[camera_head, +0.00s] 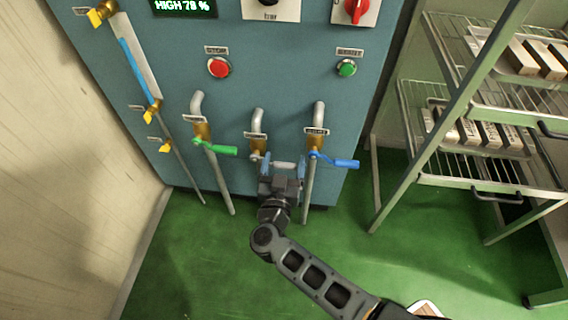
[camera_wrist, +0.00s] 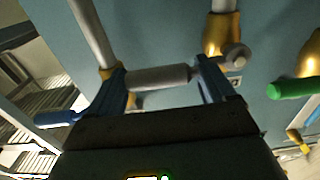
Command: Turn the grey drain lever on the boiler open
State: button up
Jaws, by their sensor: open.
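The grey drain lever (camera_head: 284,165) is a short grey bar beside the brass valve on the boiler's middle pipe (camera_head: 258,125). It points sideways to the right in the head view. My gripper (camera_head: 283,168) is open in front of it. In the wrist view the grey lever (camera_wrist: 150,78) lies crosswise between the two blue fingers of my gripper (camera_wrist: 160,82). The fingers stand near its two ends; I cannot tell if they touch it. The brass valve (camera_wrist: 222,32) shows behind the right finger.
A green lever (camera_head: 215,149) is on the left pipe and a blue lever (camera_head: 333,161) on the right pipe, close to my gripper. The teal boiler (camera_head: 280,90) has red and green buttons above. A wire rack (camera_head: 460,180) with boxes stands right. Green floor is clear in front.

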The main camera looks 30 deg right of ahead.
jog(key=shift+c, duration=0.3)
jog(key=c, duration=1.4)
